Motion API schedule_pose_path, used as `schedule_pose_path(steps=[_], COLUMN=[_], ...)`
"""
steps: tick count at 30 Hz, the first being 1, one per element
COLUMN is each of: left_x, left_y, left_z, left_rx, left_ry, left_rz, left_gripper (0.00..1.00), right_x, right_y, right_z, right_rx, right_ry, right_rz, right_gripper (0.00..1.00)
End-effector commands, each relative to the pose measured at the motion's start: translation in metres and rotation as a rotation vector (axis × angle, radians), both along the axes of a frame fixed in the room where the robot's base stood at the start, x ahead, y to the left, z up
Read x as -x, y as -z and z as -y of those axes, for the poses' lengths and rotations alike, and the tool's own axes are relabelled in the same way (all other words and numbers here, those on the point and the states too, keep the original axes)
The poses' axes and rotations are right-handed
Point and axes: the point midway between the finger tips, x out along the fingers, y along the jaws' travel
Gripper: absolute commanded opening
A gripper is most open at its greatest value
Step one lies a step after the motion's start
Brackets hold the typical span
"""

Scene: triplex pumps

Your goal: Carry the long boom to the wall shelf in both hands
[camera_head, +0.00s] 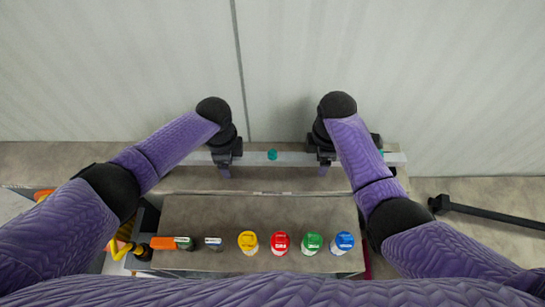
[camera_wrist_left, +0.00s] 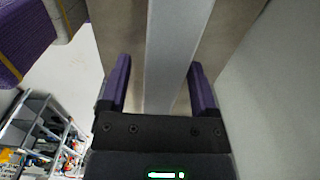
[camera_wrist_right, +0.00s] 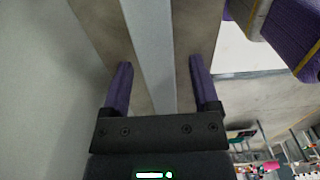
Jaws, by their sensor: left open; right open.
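The long boom (camera_head: 255,160) is a pale grey straight bar running left to right near the wall, with teal pieces on it. My left gripper (camera_head: 225,168) is over its left part and my right gripper (camera_head: 323,168) is right of its middle. In the left wrist view the boom (camera_wrist_left: 172,60) passes between two open purple fingers, with a gap on each side. In the right wrist view the boom (camera_wrist_right: 150,55) likewise lies between open fingers without visible contact. A brown strip (camera_head: 265,182) shows under the boom. I cannot tell whether it is the wall shelf.
A brown worktop (camera_head: 200,225) in front holds yellow (camera_head: 248,242), red (camera_head: 280,243), green (camera_head: 312,243) and blue (camera_head: 344,242) capped jars. An orange-ended tool (camera_head: 165,243) lies left of them. The pale wall (camera_head: 350,50) rises behind. A black bar (camera_head: 490,213) is at the right.

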Motion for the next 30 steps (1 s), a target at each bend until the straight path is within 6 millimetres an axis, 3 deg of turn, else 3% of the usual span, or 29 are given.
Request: schedule_pose_path(steps=[6, 17, 30], left_x=[0.0001, 0.0000, -0.0001], left_y=[0.0001, -0.0001, -0.0003], left_z=[-0.0001, -0.0002, -0.0003], left_rx=[0.000, 0.000, 0.000], left_ry=[0.000, -0.001, -0.001], left_rz=[0.000, 0.000, 0.000], left_gripper=[0.78, 0.02, 0.00], right_x=[0.0000, 0.0000, -0.0001], right_y=[0.0000, -0.0001, -0.0003], right_z=[-0.0001, -0.0001, 0.0000], right_rx=[0.000, 0.000, 0.000], right_ry=[0.000, 0.000, 0.001], right_rz=[0.000, 0.000, 0.000], right_gripper=[0.78, 0.02, 0.00])
